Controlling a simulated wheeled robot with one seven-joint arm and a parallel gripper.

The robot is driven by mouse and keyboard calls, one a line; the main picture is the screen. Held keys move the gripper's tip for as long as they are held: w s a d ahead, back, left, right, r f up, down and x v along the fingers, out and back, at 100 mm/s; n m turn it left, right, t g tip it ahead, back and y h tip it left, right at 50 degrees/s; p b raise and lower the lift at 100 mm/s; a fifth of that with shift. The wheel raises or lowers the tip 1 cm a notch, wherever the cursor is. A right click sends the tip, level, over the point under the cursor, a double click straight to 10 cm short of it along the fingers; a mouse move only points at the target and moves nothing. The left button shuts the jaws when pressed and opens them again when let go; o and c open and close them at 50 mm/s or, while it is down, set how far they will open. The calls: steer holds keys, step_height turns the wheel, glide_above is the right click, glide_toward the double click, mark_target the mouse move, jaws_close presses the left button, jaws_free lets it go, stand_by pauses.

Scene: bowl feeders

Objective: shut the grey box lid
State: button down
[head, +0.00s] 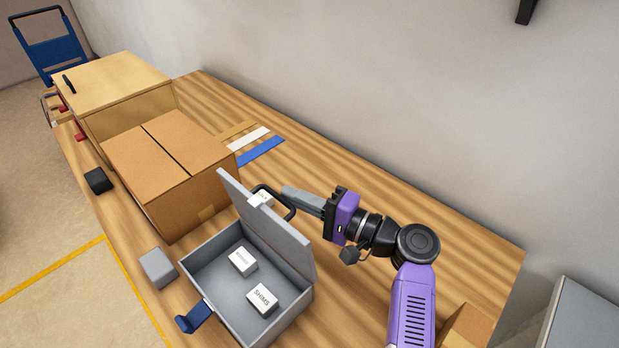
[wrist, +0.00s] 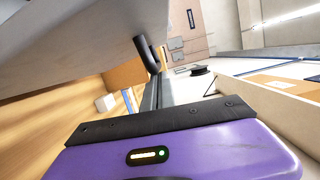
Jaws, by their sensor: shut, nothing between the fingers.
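The grey box (head: 204,285) stands open on the wooden bench. Its grey lid (head: 268,232) is raised, roughly upright, along the box's right side. A dark loop handle (head: 280,204) is on the lid's far side, near its upper edge. My gripper (head: 287,193) is shut and empty on the outer side of the lid, with its tips close to the handle. I cannot tell if they touch. In the wrist view the lid (wrist: 80,45) fills the upper left, and the handle (wrist: 148,52) is by the fingers. A blue latch (head: 195,318) hangs at the box's front.
Two white packets (head: 242,261) (head: 262,298) lie inside the box. A cardboard box (head: 160,190) stands just beyond it, with a wooden box (head: 115,85) farther back. A grey block (head: 158,267) and a black block (head: 98,181) sit near the bench edge. The wall is at the right.

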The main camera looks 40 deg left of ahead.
steer(key=s+f+n+t+h+b, duration=0.1)
steer(key=s+f+n+b, duration=0.3)
steer(key=s, duration=0.6)
steer(key=s+a+f+n+t+h+b, duration=0.1)
steer(key=s+f+n+t+b, duration=0.1)
steer(key=s+n+b, duration=0.5)
steer(key=shift+s+a+f+n+h, duration=0.3)
steer(key=shift+s+f+n, duration=0.55)
steer(key=shift+s+n, duration=0.4)
steer(key=shift+s+f, duration=0.15)
step_height(320, 180, up, 5)
steer(key=p, duration=0.4)
steer(key=b+v, duration=0.2)
steer(key=v, duration=0.8)
steer(key=shift+w+f, duration=0.25)
steer(key=shift+w, duration=0.1)
steer(key=shift+d, duration=0.15)
